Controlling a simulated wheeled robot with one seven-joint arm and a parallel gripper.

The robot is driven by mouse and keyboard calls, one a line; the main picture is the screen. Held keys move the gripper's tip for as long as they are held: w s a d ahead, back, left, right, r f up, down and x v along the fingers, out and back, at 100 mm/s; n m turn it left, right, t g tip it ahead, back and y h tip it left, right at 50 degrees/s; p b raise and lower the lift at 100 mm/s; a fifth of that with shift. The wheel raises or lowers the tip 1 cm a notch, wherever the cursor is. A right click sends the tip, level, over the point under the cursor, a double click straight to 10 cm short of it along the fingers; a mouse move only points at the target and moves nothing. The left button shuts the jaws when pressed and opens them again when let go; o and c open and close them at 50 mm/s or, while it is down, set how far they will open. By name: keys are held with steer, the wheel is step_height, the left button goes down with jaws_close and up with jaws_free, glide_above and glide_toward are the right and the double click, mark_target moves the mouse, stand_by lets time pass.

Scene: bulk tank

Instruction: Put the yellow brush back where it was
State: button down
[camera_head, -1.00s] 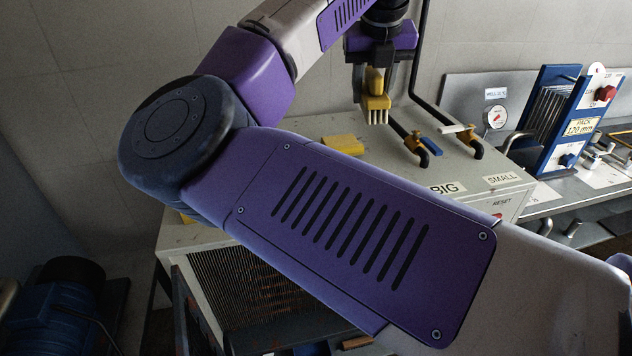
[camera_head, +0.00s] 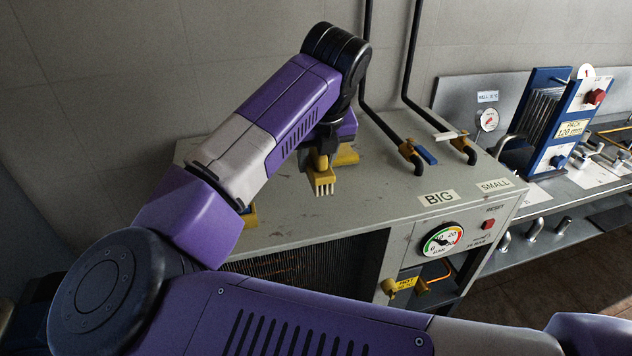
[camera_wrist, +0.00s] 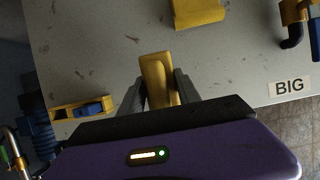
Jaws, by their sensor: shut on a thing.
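The yellow brush (camera_head: 321,178) with pale bristles hangs bristles-down from my gripper (camera_head: 322,158), over the top of the grey cabinet (camera_head: 290,218). In the wrist view my gripper (camera_wrist: 158,90) is shut on the brush's yellow handle (camera_wrist: 157,70), with a dark finger on each side. I cannot tell how far the bristles are above the cabinet top. A yellow block (camera_head: 347,155) lies on the top just behind the brush; it also shows in the wrist view (camera_wrist: 198,12).
A yellow piece with a blue part (camera_wrist: 82,110) is at the cabinet's edge. BIG (camera_head: 438,197) and SMALL (camera_head: 494,185) labels lie at right. Much of the top's middle is bare.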

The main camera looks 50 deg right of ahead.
mark_target(324, 157)
steer(key=shift+f+p, duration=0.55)
steer(key=shift+f, duration=2.95)
steer(key=c, duration=0.9)
jaws_free()
steer(key=shift+f, duration=0.1)
steer(key=shift+o, duration=0.2)
steer(key=b+v, duration=0.2)
steer(key=v, duration=1)
steer(key=shift+s+d, duration=0.1)
